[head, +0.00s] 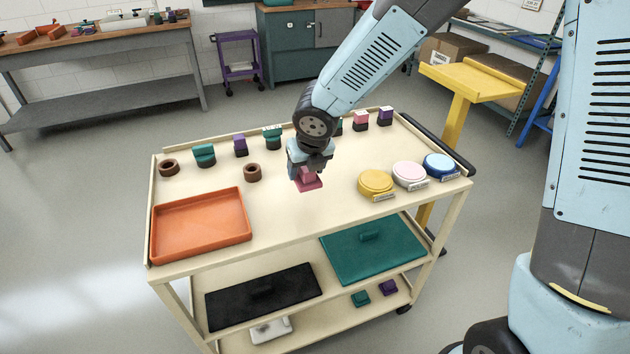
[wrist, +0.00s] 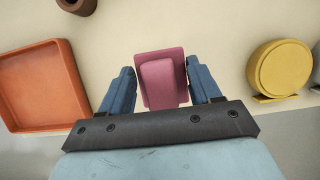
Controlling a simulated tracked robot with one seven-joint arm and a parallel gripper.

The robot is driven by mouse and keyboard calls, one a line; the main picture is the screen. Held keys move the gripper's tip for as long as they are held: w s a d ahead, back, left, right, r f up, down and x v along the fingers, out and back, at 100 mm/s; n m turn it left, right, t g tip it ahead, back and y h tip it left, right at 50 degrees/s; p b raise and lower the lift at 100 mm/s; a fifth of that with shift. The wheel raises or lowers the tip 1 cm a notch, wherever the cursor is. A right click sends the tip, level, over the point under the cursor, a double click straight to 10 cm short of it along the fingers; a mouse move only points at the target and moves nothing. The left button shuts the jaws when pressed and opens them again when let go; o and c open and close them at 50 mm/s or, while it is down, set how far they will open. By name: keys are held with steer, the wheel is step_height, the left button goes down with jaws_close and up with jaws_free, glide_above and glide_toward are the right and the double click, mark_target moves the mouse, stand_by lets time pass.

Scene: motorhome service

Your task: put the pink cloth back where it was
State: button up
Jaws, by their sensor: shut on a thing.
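The pink cloth (head: 309,184) looks like a flat pink pad with a narrower raised block on top. My gripper (head: 309,170) is shut on it, over the middle of the cream cart top (head: 260,215). In the wrist view the cloth (wrist: 160,52) shows between the two blue fingers of my gripper (wrist: 160,82), which flank its raised block. I cannot tell whether its underside touches the cart top.
An orange tray (head: 200,225) lies to the left. Yellow (head: 376,183), pale pink (head: 410,173) and blue (head: 440,164) round tins stand to the right. Brown rings (head: 252,172) and several small blocks (head: 241,146) line the back. Bare top surrounds the cloth.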

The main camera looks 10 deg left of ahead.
mark_target(312, 176)
steer(key=f, duration=0.1)
steer(key=w+f, duration=0.2)
steer(key=shift+w+d+f, duration=0.1)
steer(key=shift+w+d, duration=0.1)
steer(key=shift+d, duration=0.05)
steer(key=shift+f, duration=1.35)
steer(key=o, duration=0.9)
steer(key=shift+r, duration=0.15)
steer(key=shift+v, duration=5.85)
